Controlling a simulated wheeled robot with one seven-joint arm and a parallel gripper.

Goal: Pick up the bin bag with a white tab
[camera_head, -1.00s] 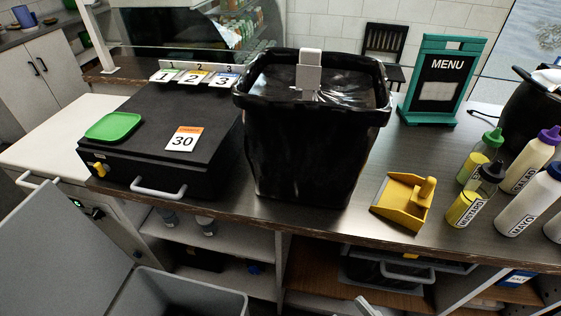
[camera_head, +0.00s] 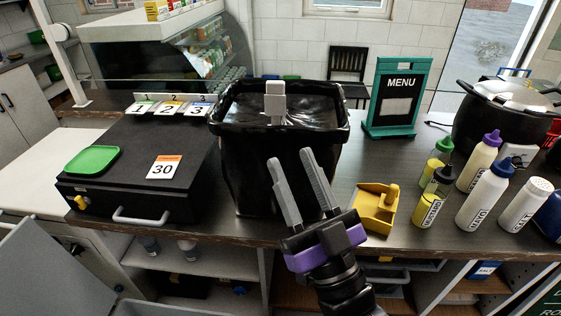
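A black bin (camera_head: 240,170) stands on the dark counter, left of the picture's middle. A black bin bag (camera_head: 310,112) fills its top, shiny and level with the rim. An upright white-grey tab (camera_head: 275,103) stands up from the bag near the bin's far side. My gripper (camera_head: 296,176) is in front of the bin, nearer the camera, with its two grey fingers pointing up. The fingers are apart with nothing between them. They hide part of the bin's front wall. I cannot tell whether they touch it.
Left of the bin is a black cash drawer (camera_head: 125,185) with a green tray (camera_head: 92,160) and number cards. A glass display case (camera_head: 150,55) stands behind.

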